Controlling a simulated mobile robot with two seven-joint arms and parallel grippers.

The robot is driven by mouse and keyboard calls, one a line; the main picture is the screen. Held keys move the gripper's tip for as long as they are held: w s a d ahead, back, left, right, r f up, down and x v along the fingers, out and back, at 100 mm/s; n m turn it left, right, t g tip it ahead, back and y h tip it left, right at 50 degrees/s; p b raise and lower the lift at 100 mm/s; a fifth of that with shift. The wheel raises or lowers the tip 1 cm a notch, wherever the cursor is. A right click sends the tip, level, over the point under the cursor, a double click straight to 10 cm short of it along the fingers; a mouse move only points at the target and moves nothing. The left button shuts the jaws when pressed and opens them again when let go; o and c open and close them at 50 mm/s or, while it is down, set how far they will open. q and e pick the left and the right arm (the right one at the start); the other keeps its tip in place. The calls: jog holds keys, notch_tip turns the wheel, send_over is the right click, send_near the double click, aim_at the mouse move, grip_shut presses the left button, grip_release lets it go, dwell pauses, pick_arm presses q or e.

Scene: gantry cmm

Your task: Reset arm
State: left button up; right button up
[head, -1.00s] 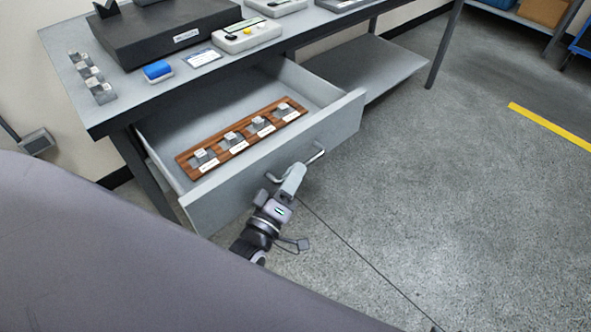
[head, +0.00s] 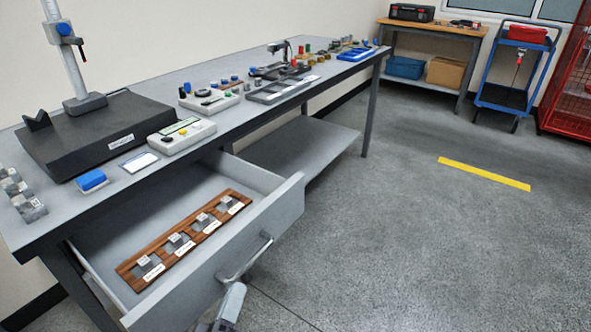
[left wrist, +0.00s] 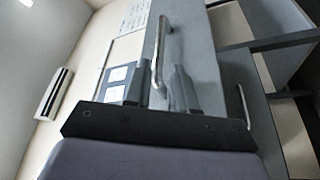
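My left gripper (head: 236,287) shows at the bottom of the head view, just in front of the drawer handle (head: 245,260). In the left wrist view the two fingers (left wrist: 163,88) stand apart, with the bar handle (left wrist: 157,55) seen in line with the gap between them. They do not look clamped on it. The grey drawer (head: 270,222) under the bench is pulled open. Inside it lies a wooden rack (head: 128,268) with several small grey blocks and white labels. My right gripper is not in view.
The grey workbench (head: 50,222) carries a black plate with a stand (head: 85,135), a blue block (head: 91,180), a device (head: 180,135) and trays. Open floor (head: 400,250) lies to the right, with a yellow strip (head: 484,173). A blue cart (head: 505,97) stands far back.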

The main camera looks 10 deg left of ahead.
pick_arm(q)
jog(key=s+m+g+h+p, duration=0.1)
jog(key=s+m+g+p, duration=0.8)
jog(key=m, duration=0.4)
jog(key=shift+s+f+m+g, duration=0.3)
jog(key=shift+s+g, duration=0.2)
jog(key=shift+s, duration=0.65)
